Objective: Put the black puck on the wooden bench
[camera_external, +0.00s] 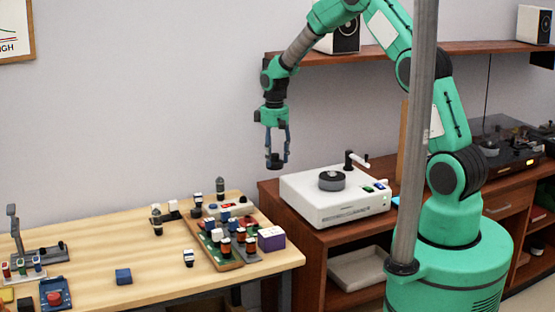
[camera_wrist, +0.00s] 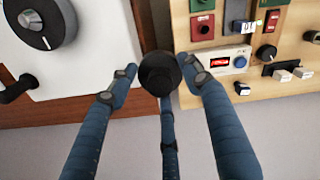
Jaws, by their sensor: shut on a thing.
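The black puck (camera_external: 276,160) is a small dark round piece held at the tips of my gripper (camera_external: 277,154). It hangs in the air above and to the left of the white device, clear of any surface. In the wrist view the puck (camera_wrist: 159,73) shows between the blue fingers of my gripper (camera_wrist: 157,68), which is shut on it. The wooden bench (camera_external: 185,275) has a light top and stands at the lower left in the external view. My gripper is higher than the bench top, near its far right end in the picture.
A board (camera_external: 228,268) with many buttons and switches, a purple box (camera_external: 271,238) and small parts crowd the bench's right end. A blue block (camera_external: 124,276) lies near its front; bare wood surrounds it. A white device (camera_external: 318,207) with a dial stands on the brown cabinet.

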